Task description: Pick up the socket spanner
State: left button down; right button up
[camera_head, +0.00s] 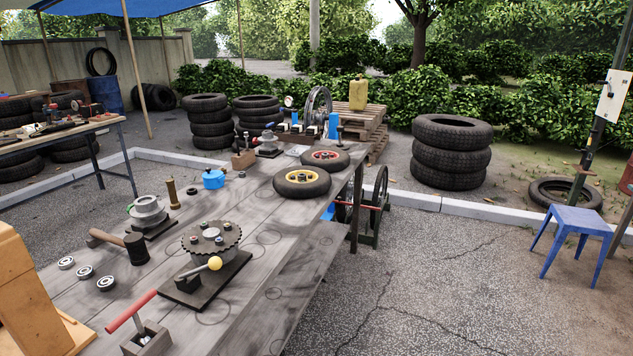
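A tool with a red bar handle and a grey shaft (131,312) stands in a small open grey box (146,339) at the near end of the long grey wooden table (222,318). It may be the socket spanner; its lower end is hidden inside the box, so I cannot tell for sure. No other thing on the table clearly looks like a socket spanner. Neither of my grippers is in view.
A toothed disc fixture (211,239) with a yellow-knobbed lever stands behind the box. A mallet (121,243), bearing rings (106,283) and a metal housing (147,211) lie nearby. A tan wooden block (28,295) stands at left. Open paving is to the right.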

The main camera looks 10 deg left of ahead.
aim_at(144, 338)
jog(key=u, duration=1.4)
